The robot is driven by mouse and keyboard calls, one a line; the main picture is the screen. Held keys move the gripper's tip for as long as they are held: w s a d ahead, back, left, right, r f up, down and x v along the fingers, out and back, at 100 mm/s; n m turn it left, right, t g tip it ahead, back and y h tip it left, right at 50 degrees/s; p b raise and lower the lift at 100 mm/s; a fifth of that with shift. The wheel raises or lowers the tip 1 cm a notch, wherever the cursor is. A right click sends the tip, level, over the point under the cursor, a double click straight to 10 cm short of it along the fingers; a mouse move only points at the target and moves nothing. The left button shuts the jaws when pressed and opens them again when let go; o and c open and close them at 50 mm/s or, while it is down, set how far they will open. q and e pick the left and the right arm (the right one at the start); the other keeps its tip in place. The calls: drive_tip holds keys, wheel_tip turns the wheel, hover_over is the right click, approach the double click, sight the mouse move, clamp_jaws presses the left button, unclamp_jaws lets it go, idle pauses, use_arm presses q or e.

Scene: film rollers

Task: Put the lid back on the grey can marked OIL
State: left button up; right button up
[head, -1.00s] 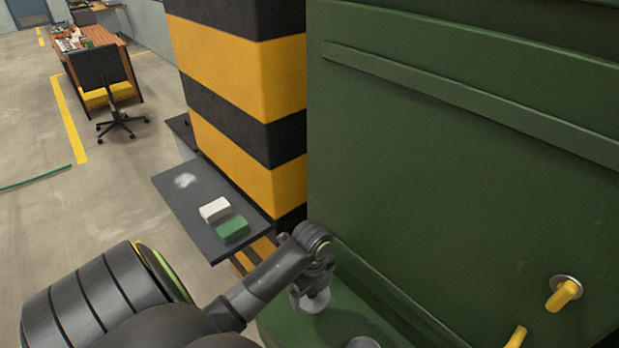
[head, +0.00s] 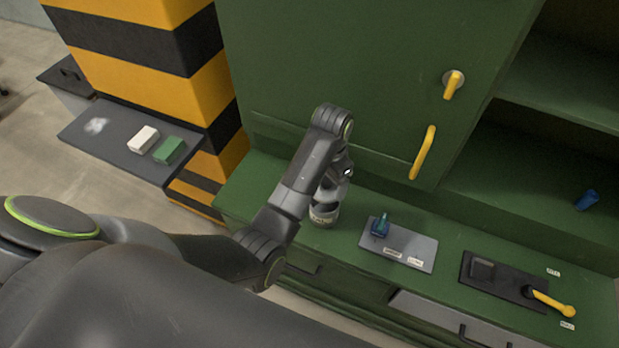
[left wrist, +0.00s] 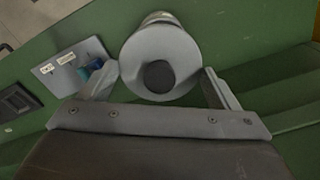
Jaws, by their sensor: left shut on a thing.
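A grey can (head: 323,217) with a pale band of lettering, too small to read, stands on the green bench below my left gripper. My left gripper (head: 331,190) is over the can, pointing down. In the left wrist view its two fingers (left wrist: 163,85) stand on either side of a round grey lid (left wrist: 145,55) with a dark knob, and it is shut on that lid. Part of the can's side (left wrist: 163,17) shows behind the lid. I cannot tell whether the lid touches the can's rim. My right gripper is not in view.
Right of the can, a grey plate (head: 426,249) holds a small blue item (head: 381,227). A green cabinet door (head: 330,60) rises behind. A blue object (head: 587,199) sits on the right shelf.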

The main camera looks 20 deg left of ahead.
use_arm(q)
drive_tip(key=shift+w+f, duration=0.15)
drive_tip(key=shift+f, duration=0.55)
drive_tip(key=shift+w+f, duration=0.1)
drive_tip(key=shift+f, duration=0.6)
drive_tip(key=shift+f+b, duration=0.45)
drive_tip(key=shift+f, duration=1.4)
drive_tip(key=shift+s, duration=0.1)
drive_tip(key=shift+r+p, duration=0.15)
drive_tip(key=shift+p, duration=0.3)
drive_tip(key=shift+f, duration=0.2)
drive_tip(key=o, duration=1)
drive_tip(key=shift+o, duration=0.2)
